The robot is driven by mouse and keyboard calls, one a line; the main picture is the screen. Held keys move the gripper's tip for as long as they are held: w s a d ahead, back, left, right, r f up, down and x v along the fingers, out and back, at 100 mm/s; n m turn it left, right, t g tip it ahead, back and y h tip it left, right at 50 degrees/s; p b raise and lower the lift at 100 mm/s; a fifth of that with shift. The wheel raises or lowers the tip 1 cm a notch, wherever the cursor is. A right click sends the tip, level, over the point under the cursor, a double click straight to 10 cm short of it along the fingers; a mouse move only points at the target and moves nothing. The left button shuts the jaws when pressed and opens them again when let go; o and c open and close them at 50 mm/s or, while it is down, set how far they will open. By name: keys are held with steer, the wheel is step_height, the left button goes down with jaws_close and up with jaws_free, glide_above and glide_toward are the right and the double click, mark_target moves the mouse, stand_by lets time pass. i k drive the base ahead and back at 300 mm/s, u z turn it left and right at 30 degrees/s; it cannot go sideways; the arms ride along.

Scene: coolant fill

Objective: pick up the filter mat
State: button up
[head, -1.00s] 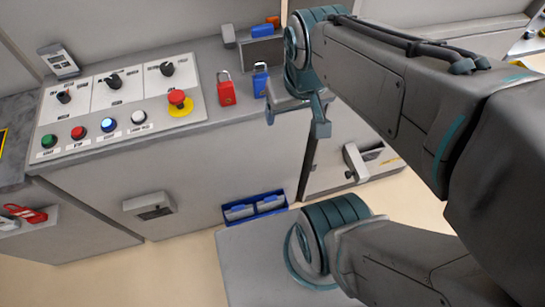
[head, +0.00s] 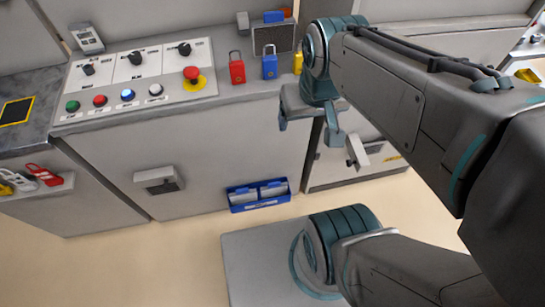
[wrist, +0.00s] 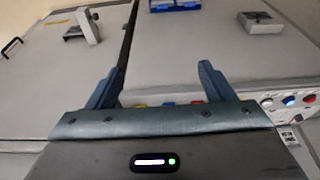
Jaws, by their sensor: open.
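No thing here is plainly marked as the filter mat. A dark grey mesh panel in a light frame (head: 273,39) stands upright at the back of the counter and may be it. Two pale grey pieces in a blue bin (head: 258,206) near the floor are another possibility; I cannot tell which. The bin also shows at the top of the wrist view (wrist: 178,6). My gripper (head: 309,127) is open and empty, in front of the counter's right end and apart from the mesh panel. Its spread fingers (wrist: 161,72) show in the wrist view.
Red (head: 237,68), blue (head: 269,66) and yellow padlocks stand before the mesh panel. A control panel (head: 135,75) with knobs and buttons lies to their left. A yellow-edged black rectangle (head: 17,111) is at far left. The floor (head: 150,260) at lower left is clear.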

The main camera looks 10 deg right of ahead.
mark_target(274, 189)
steer(key=z, duration=1.95)
steer(key=i, duration=0.95)
steer(key=u, duration=3.15)
